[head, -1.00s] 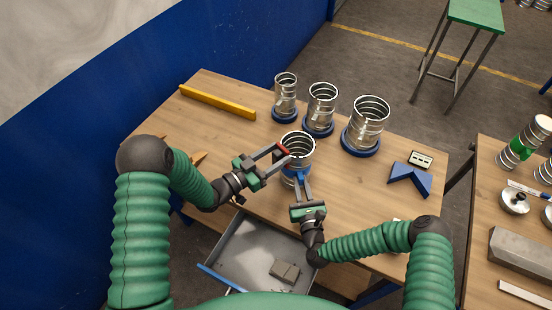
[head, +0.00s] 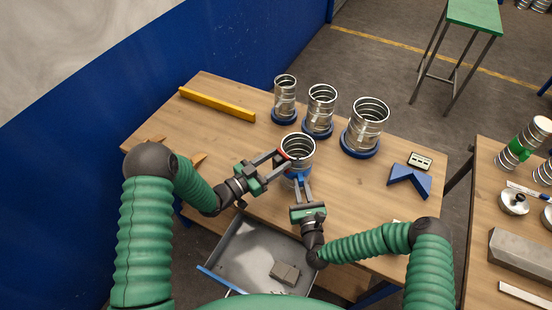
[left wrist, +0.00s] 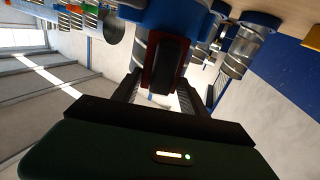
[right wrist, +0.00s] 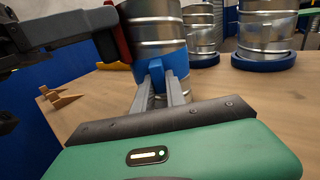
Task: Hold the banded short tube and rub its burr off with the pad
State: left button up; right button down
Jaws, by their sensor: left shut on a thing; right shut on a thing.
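The banded short tube (head: 298,147), a ribbed open metal tube with a blue band (head: 296,173), stands upright near the table's front edge. My right gripper (head: 301,180) is shut on a blue tab of the band, clear in the right wrist view (right wrist: 157,72). My left gripper (head: 279,160) is shut on the pad (left wrist: 165,62), a dark block with a red edge. The pad is at the tube's upper left side, against it or very close; I cannot tell which. It also shows in the right wrist view (right wrist: 119,38). I cannot make out the burr.
Three metal tubes on blue bases, small (head: 285,92), medium (head: 321,105) and large (head: 368,120), stand behind. A yellow bar (head: 217,103) lies at the back left, a blue angled block (head: 410,180) at right. An open drawer (head: 245,250) holds a grey block (head: 285,271).

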pick_arm(q)
jog(key=shift+f, duration=0.1)
pick_arm(e)
jog(key=shift+s+a, duration=0.15)
jog(key=shift+a, duration=0.15)
pick_arm(q)
jog(key=shift+v, duration=2.95)
pick_arm(e)
jog(key=shift+d, duration=0.15)
jog(key=shift+d, duration=0.1)
pick_arm(q)
jog(key=v, duration=0.3)
jog(key=shift+d, duration=0.15)
jog(key=shift+x, duration=3.3)
jog(key=shift+x, duration=0.95)
